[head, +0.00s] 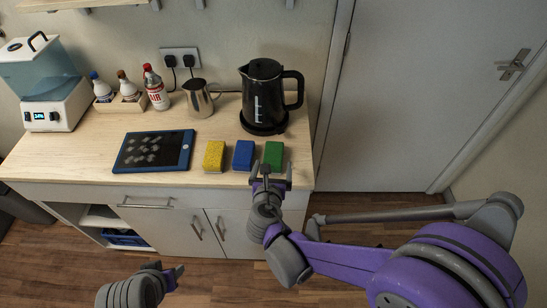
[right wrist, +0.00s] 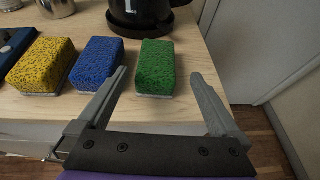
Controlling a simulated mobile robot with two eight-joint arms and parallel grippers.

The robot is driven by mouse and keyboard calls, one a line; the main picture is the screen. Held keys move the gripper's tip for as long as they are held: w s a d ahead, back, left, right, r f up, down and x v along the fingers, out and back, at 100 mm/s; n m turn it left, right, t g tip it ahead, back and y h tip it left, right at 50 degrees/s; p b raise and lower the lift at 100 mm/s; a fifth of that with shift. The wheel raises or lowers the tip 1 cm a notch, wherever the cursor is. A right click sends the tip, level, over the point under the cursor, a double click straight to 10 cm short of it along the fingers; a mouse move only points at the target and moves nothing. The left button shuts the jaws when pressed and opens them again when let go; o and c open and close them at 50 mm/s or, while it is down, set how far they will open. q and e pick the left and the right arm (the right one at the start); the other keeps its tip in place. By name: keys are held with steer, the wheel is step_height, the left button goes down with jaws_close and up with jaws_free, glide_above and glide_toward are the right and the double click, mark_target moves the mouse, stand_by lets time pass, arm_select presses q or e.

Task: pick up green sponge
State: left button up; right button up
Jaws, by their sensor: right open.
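The green sponge (head: 274,155) lies on the wooden counter near its front right edge, at the right end of a row of three sponges. It also shows in the right wrist view (right wrist: 156,68), between and beyond the fingertips of my right gripper. My right gripper (head: 270,172) is open and empty, just in front of the green sponge, apart from it. It also shows in the right wrist view (right wrist: 160,85), with its two fingers spread wide. My left gripper (head: 173,276) is low at the bottom of the head view, in front of the cabinet; its jaws are too small to judge.
The blue sponge (head: 243,155) is close left of the green one, with the yellow sponge (head: 214,156) beyond. A black kettle (head: 264,98) stands behind. A tablet (head: 154,151), metal jug (head: 198,98) and bottles are farther left. The counter (head: 65,155) ends just right of the green sponge.

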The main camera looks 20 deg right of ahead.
mark_target(273, 158)
steer(key=x, duration=0.7)
steer(key=shift+w+a+f, duration=0.1)
steer(key=shift+w+f, duration=0.15)
steer(key=shift+w, duration=0.1)
steer(key=shift+s, duration=0.1)
steer(key=c, duration=1.3)
steer(key=shift+o, duration=0.2)
